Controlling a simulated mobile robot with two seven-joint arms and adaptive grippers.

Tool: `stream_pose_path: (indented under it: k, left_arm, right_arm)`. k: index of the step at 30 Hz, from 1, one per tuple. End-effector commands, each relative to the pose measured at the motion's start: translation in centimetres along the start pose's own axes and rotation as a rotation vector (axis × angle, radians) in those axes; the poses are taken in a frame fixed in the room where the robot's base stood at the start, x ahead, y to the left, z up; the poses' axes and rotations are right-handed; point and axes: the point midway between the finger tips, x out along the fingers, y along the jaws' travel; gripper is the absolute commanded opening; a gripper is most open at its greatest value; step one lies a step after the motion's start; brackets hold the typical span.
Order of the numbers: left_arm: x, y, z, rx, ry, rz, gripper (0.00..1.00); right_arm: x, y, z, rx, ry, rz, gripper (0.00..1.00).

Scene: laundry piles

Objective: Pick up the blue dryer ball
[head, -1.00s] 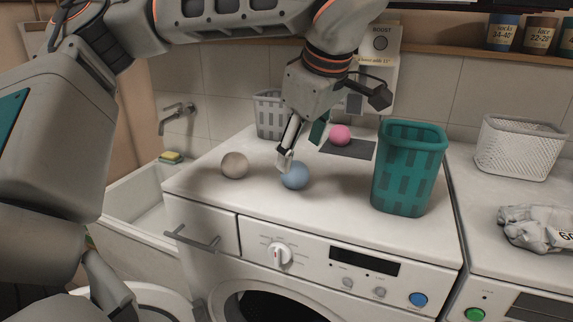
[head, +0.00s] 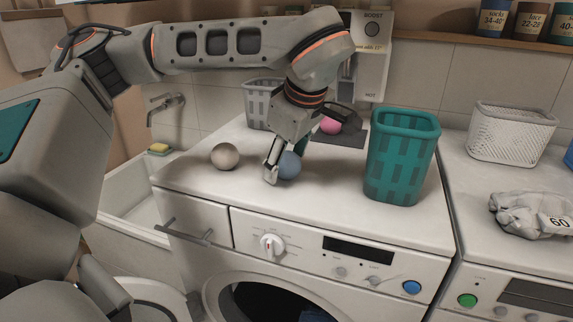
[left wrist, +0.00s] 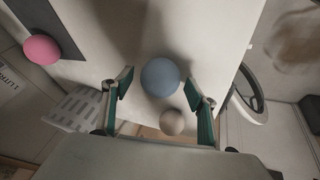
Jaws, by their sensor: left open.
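The blue dryer ball (head: 289,165) rests on the white washing machine top, near its front edge. My left gripper (head: 287,160) is low over it, with one finger in front of the ball and hiding part of it. In the left wrist view the blue ball (left wrist: 160,77) lies just ahead of the gap between the two green-padded fingertips (left wrist: 161,87). The left gripper is open and I see no grip on the ball. My right gripper is in neither view.
A beige ball (head: 225,156) lies to the left, close to the gripper. A teal basket (head: 402,160) stands to the right and a grey basket (head: 258,103) at the back. A sink (head: 135,205) lies left.

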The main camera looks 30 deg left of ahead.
Motion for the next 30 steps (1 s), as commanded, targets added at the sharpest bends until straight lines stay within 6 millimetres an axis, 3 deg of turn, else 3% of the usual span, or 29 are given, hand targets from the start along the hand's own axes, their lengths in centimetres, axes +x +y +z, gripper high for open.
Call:
stream_pose_path:
  k: [7,11,12,23,30]
  left_arm:
    - [0.1,0.0,0.0,0.0,0.0,0.001,0.55]
    - [0.1,0.0,0.0,0.0,0.0,0.001,0.22]
    - [0.1,0.0,0.0,0.0,0.0,0.001,0.18]
    - [-0.1,0.1,-0.1,0.0,0.0,0.002,0.18]
    - [-2.1,0.7,-0.8,-0.001,0.001,0.004,0.18]
  right_arm:
    - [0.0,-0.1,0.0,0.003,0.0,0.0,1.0]
    - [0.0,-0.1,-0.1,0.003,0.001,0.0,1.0]
    - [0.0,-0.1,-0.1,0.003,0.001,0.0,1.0]
    - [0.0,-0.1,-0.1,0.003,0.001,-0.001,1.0]
    - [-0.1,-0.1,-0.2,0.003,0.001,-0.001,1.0]
